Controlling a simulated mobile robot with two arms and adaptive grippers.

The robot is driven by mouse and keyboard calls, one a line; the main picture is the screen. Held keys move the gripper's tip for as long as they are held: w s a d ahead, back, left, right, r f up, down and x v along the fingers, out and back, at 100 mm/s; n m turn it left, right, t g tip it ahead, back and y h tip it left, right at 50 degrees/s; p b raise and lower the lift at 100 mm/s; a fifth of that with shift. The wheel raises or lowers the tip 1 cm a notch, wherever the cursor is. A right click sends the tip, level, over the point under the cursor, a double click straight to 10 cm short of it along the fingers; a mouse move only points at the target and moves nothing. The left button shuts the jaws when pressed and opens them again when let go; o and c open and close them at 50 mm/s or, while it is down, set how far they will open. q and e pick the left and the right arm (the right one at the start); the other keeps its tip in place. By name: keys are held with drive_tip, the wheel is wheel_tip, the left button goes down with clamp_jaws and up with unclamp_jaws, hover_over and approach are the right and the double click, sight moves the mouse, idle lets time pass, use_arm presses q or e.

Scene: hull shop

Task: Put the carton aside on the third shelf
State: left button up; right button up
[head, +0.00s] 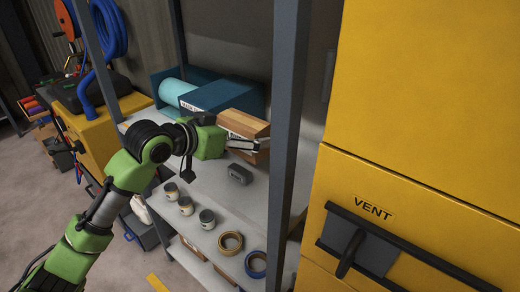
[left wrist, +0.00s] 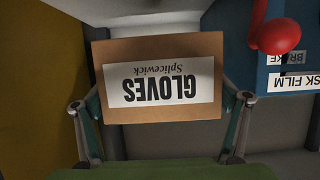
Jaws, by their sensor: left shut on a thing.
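The brown carton (head: 246,123) is in the jaws of my left gripper (head: 244,144) in the head view. In the left wrist view the carton (left wrist: 212,112) shows a white label reading GLOVES Splicewick. The fingers of my left gripper (left wrist: 162,108) lie along its two sides. The carton is over a pale shelf board (head: 225,200) of the rack, near a blue box; I cannot tell whether it touches the board. My right gripper is not in view.
A blue box (head: 222,97) and a teal roll (head: 174,91) lie behind. A small grey item (head: 240,174), several tins (head: 186,206), and tape rolls (head: 231,243) stand on the board. A grey rack post (head: 286,130) and yellow cabinet (head: 430,100) are right.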

use_arm(q)
drive_tip(key=w+d+f, duration=0.2)
drive_tip(key=f, duration=0.1)
drive_tip(key=w+d+f+p, duration=0.1)
drive_tip(key=w+f, duration=0.1)
drive_tip(key=shift+f, duration=0.2)
drive_tip(key=f, duration=0.1)
drive_tip(key=f+p, duration=0.1)
drive_tip(key=f, duration=0.1)
drive_tip(key=shift+w+d, duration=0.2)
drive_tip(key=shift+f, duration=0.3)
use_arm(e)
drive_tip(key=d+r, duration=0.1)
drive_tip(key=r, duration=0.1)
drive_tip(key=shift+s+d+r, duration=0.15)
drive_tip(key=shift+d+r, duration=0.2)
use_arm(q)
drive_tip(key=shift+f, duration=0.15)
drive_tip(key=o, duration=1.1)
drive_tip(key=shift+f, duration=0.1)
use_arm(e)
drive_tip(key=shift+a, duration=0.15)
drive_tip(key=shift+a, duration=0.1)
